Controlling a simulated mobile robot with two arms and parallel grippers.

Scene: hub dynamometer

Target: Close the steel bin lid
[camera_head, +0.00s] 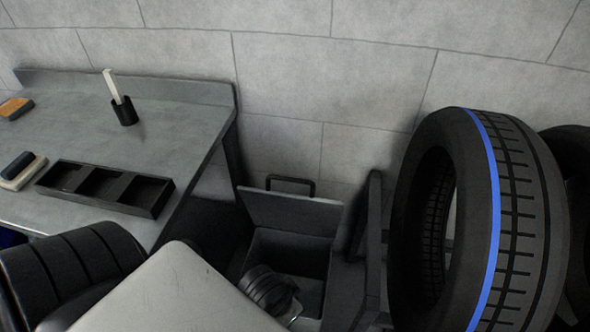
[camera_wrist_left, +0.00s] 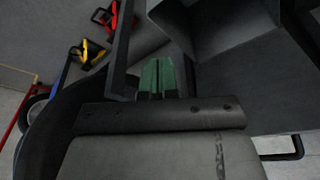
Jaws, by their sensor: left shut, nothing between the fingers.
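The steel bin (camera_head: 318,285) stands on the floor between the bench and the tyres, its mouth open and dark inside. Its grey lid (camera_head: 290,212) is raised, tilted back toward the wall, with a black handle (camera_head: 291,180) on its top edge. My left wrist reaches over the bin mouth in the head view; its fingertips are not clearly visible there. In the left wrist view my left gripper (camera_wrist_left: 157,78) shows green fingers, shut and empty. A black handle (camera_wrist_left: 285,150) shows at lower right there, apart from the fingers. My right gripper is not in view.
A grey bench (camera_head: 185,115) at left holds a black divided tray (camera_head: 105,187), a black cup (camera_head: 124,112) and brushes or sponges. A large tyre with a blue stripe (camera_head: 495,215) stands close to the bin's right. A tiled wall is behind.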

